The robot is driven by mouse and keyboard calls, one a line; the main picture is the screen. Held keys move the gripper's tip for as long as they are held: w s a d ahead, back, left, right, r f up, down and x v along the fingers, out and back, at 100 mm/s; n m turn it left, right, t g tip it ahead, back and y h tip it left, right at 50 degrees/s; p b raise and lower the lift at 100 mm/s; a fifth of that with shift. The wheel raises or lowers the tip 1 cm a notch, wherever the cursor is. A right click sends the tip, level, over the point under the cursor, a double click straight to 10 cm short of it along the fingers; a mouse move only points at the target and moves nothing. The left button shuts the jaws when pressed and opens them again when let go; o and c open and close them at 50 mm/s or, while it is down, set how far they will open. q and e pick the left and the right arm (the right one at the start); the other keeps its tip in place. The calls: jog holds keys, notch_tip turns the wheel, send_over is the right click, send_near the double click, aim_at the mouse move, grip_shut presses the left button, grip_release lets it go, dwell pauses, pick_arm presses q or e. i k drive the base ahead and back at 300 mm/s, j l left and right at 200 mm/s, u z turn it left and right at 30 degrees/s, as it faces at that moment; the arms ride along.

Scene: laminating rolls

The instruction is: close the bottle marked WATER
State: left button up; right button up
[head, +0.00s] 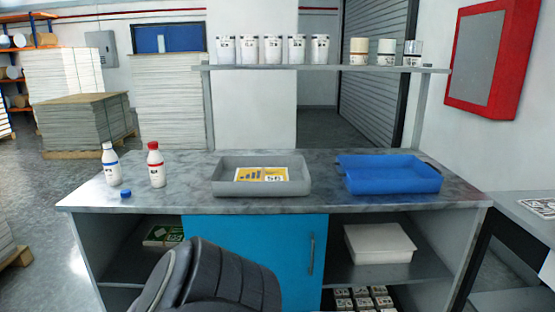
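A white bottle with a blue band (112,168) stands upright at the left end of the worktop, and its white neck shows no coloured cap. A blue cap (125,193) lies on the worktop just in front of it, apart from it. A second white bottle with a red cap and red band (157,168) stands upright to the right. The lettering on both bottles is too small to read. Neither of my grippers is in view.
A grey tray (222,187) with a yellow printed sheet and a blue tray (400,185) sit on the worktop (185,198). A shelf (340,68) with several containers runs above. Worktop around the cap is clear.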

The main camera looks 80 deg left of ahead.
aim_at(112, 169)
jog(key=u, duration=3.55)
